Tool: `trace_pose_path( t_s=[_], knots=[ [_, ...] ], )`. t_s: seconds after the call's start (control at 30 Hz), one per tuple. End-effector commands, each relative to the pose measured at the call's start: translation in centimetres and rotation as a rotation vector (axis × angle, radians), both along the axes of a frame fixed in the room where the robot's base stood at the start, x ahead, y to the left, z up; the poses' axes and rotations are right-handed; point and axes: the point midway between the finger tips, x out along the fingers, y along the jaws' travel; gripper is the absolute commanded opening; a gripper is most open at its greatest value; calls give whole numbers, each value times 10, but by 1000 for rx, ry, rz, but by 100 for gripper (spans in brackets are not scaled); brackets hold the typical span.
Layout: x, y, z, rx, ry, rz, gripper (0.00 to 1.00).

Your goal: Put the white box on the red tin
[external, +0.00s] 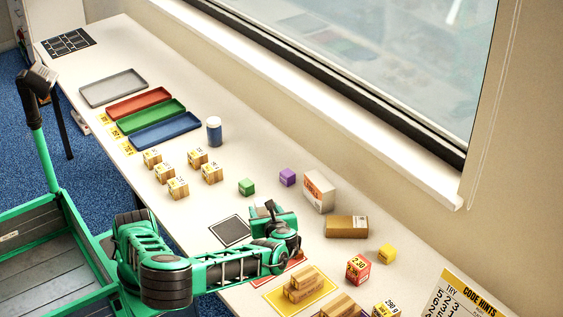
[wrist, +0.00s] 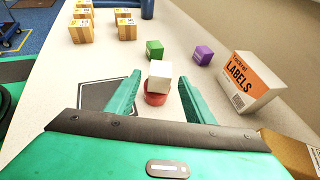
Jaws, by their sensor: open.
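The white box (wrist: 159,72) shows in the wrist view as a small plain cube. It appears to sit on top of the red tin (wrist: 156,98), which is short and round. My gripper (wrist: 160,77) is open, with one green finger on each side of the box and tin in the picture. A gap shows between each finger and the box. In the external view my gripper (external: 268,212) is low over the table, and I cannot make out the box or tin there.
A dark square mat (wrist: 105,96) lies left of the tin. A green cube (wrist: 154,49) and purple cube (wrist: 203,54) stand beyond it. A labels carton (wrist: 248,80) stands at right. Several small cartons (external: 178,188) and coloured trays (external: 138,104) are farther along the table.

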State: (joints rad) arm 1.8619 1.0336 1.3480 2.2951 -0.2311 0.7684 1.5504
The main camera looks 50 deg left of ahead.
Motion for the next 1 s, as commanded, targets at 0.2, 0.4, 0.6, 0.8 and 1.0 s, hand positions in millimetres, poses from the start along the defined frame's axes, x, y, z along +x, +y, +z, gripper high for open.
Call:
trace_pose_path(
  t_s=[0.2, 0.4, 0.6, 0.8, 1.0],
  knots=[
    [-15, -37, 16, -2, -1, -4, 48],
    [-22, -55, 24, 0, -1, -2, 48],
    [-25, -59, 26, -1, 1, 1, 48],
    [-25, -59, 26, 0, 0, 1, 48],
    [-25, -59, 26, 0, 0, 1, 48]
  ],
)
